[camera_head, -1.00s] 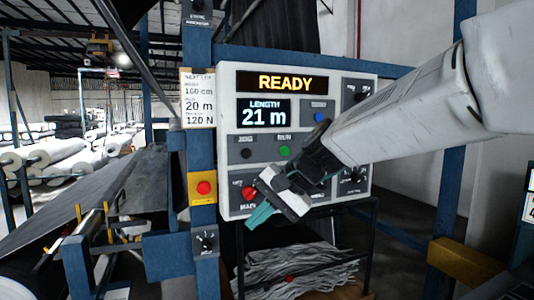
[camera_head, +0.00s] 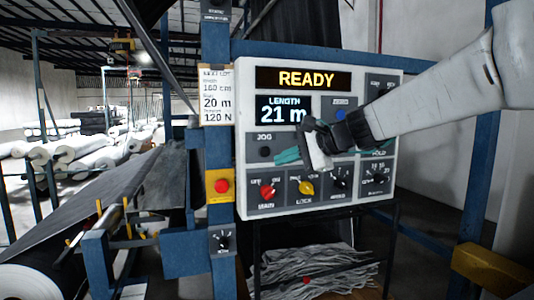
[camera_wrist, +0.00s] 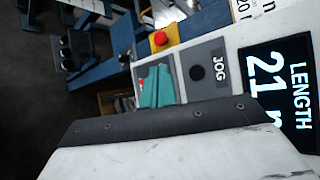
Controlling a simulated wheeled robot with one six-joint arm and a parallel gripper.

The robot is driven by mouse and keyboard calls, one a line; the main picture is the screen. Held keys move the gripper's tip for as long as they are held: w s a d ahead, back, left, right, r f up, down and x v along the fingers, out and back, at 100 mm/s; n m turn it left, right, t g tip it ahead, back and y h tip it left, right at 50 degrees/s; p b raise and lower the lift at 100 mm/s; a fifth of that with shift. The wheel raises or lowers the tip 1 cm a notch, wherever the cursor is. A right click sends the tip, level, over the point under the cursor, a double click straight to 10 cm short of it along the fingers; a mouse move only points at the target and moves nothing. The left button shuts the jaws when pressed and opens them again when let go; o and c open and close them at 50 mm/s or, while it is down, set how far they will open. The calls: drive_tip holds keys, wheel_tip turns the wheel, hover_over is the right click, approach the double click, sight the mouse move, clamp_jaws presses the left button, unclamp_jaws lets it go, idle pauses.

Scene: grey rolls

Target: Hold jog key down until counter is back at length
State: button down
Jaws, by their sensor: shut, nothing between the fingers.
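The control panel (camera_head: 245,130) stands upright ahead and shows READY in yellow. Its length counter (camera_head: 283,109) reads 21 m. The dark round jog key (camera_head: 265,152) sits below the counter on the left; it also shows in the wrist view (camera_wrist: 197,73). My gripper (camera_head: 278,158) is shut and empty, its teal fingertips pointing left just to the right of the jog key. In the wrist view the teal fingers (camera_wrist: 156,88) appear beside the JOG plate. I see no contact with the key. The green key seen earlier is hidden behind my gripper.
A card (camera_head: 216,95) left of the panel reads 160 cm, 20 m and 120 N. A red button on a yellow box (camera_head: 221,186) sits below it. The red main knob (camera_head: 267,191) and yellow lock knob (camera_head: 306,188) are under my gripper. Dark fabric (camera_head: 150,190) runs at left.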

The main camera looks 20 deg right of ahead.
approach(262, 156)
drive_tip(key=shift+w+a+f, duration=0.4)
drive_tip(key=shift+w+a, duration=0.05)
drive_tip(key=shift+a, duration=0.2)
drive_tip(key=shift+w+a+f, duration=0.45)
drive_tip(key=shift+a, duration=0.2)
drive_tip(key=shift+w+a+f, duration=0.4)
drive_tip(key=shift+w+a, duration=0.05)
drive_tip(key=shift+a, duration=0.15)
idle(0.6)
drive_tip(key=shift+w, duration=0.45)
drive_tip(key=shift+w, duration=0.4)
idle(0.5)
drive_tip(key=shift+s, duration=0.1)
idle(2.7)
drive_tip(key=shift+s, duration=0.75)
